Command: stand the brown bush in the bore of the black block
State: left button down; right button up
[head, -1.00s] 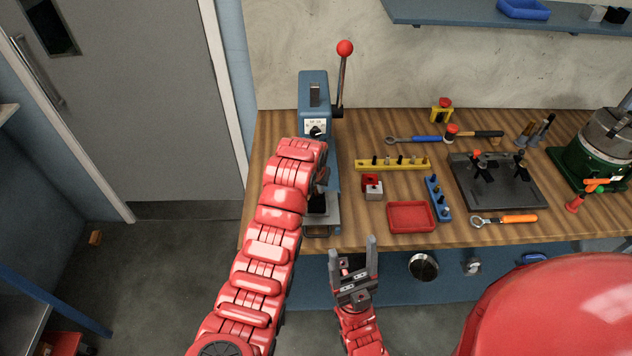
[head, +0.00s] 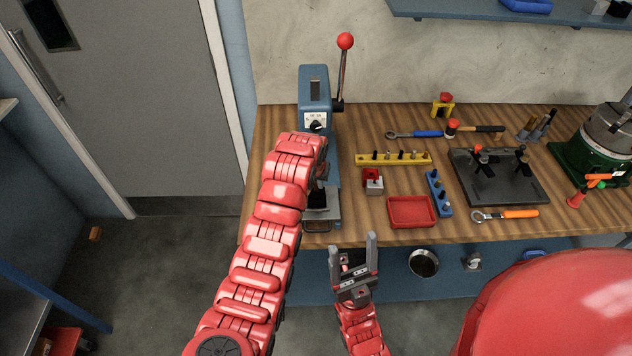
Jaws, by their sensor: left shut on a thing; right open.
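My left arm reaches up to the blue press, and its dark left gripper (head: 321,172) is at the front of the press, mostly hidden by my red wrist. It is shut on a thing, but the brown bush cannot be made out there. A dark shape that looks like the black block (head: 315,199) sits on the press base just below this gripper. Its bore is not visible, and I cannot tell whether the bush touches it. My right gripper (head: 353,250) is open and empty in front of the bench edge, fingers pointing up.
The blue press (head: 315,88) has a red-knobbed lever (head: 345,41). To its right are a yellow pin rack (head: 393,158), a red-and-grey block (head: 372,181), a red tray (head: 411,212) and a blue rack (head: 438,193). A black fixture plate (head: 498,178) lies farther right.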

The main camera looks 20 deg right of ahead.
pick_arm(q)
jog(key=shift+b, duration=0.4)
dwell(0.6)
jog(key=shift+f+b, duration=0.95)
jog(key=shift+b, duration=0.35)
dwell(1.6)
dwell(0.4)
jog(key=shift+c, duration=2)
grip_release()
jog(key=shift+r, duration=0.15)
jog(key=shift+r+b, duration=0.45)
jog(key=shift+r, duration=2.4)
